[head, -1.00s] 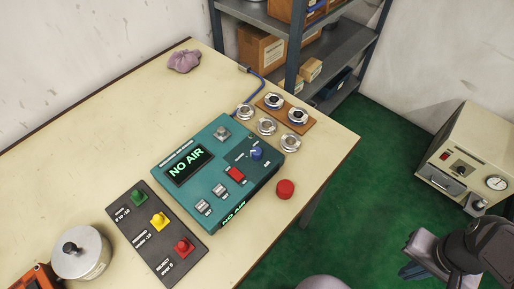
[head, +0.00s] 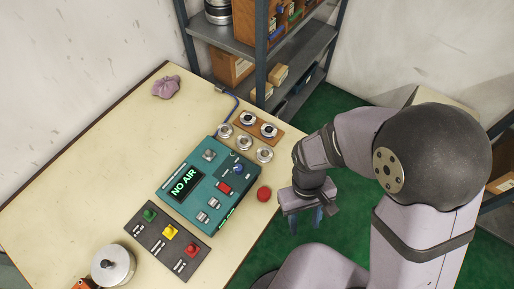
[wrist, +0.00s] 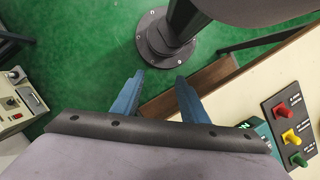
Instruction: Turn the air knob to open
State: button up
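The air knob (head: 238,168) is a small blue knob on the right part of the teal control box (head: 177,205). The box's green display reads NO AIR. My gripper (head: 306,222) hangs beyond the table's right edge, to the right of the box and apart from the knob. In the wrist view the two blue fingers of my gripper (wrist: 155,92) are spread with nothing between them. The wrist view shows only a corner of the box (wrist: 262,130); the knob is not seen there.
A red button (head: 264,194) stands on the table between box and gripper. Metal rings (head: 264,155) lie behind the box, some on a wooden board. A dark panel (head: 150,232) with green, yellow and red buttons lies in front. A shelf (head: 290,65) stands behind the table.

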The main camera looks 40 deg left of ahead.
jog(key=s+a+r+n+p, duration=0.1)
jog(key=a+r+n+p, duration=0.2)
jog(key=a, duration=0.6)
jog(key=n+t+y, duration=0.2)
jog(key=n, duration=0.7)
send_over(238, 168)
jog(key=s+d, duration=0.1)
jog(key=d, duration=0.1)
jog(key=shift+d+p, duration=0.1)
jog(key=shift+p, duration=0.35)
jog(key=a+r+n, duration=0.1)
jog(key=n, duration=0.1)
jog(key=w+a+r+n, duration=0.1)
jog(key=a+n, duration=0.1)
jog(key=shift+w+y, duration=0.15)
jog(key=shift+y, duration=0.15)
jog(key=shift+a+r+n, duration=0.1)
jog(key=shift+r+n, duration=0.05)
jog(key=shift+n, duration=0.95)
jog(key=n, duration=0.5)
jog(key=shift+d, duration=0.25)
jog(key=shift+d+f+p, duration=0.15)
jog(key=shift+f+p, duration=1.4)
jog(key=shift+f, duration=2.15)
